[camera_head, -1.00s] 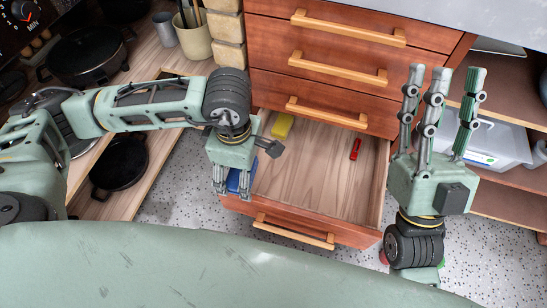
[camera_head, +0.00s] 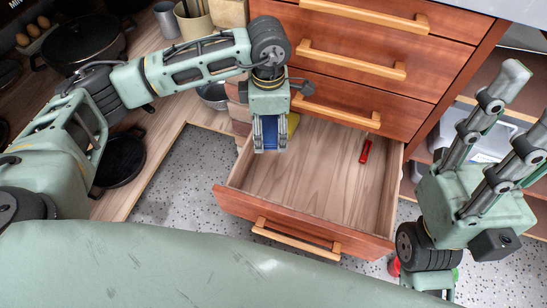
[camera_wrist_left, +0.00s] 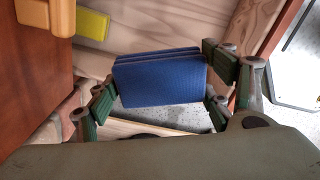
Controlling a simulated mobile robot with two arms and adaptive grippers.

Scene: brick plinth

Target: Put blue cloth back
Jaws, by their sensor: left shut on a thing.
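The blue cloth (camera_head: 270,134) is in my left gripper (camera_head: 269,148), over the back left part of the open drawer (camera_head: 300,222). In the left wrist view the cloth (camera_wrist_left: 158,86) looks like a neat folded block with layered edges, with fingers at both sides. My left gripper points down and is shut on it. In the head view the fingers hide part of the cloth. I cannot tell whether it touches the drawer floor. My right gripper (camera_head: 525,110) is open and empty, fingers pointing up, to the right of the drawer.
A yellow sponge (camera_head: 293,123) lies at the drawer's back left, partly behind my left gripper; it also shows in the wrist view (camera_wrist_left: 92,24). A red object (camera_head: 365,151) lies at the back right. The drawer's middle is bare. Closed drawers with wooden handles (camera_head: 352,58) stand above.

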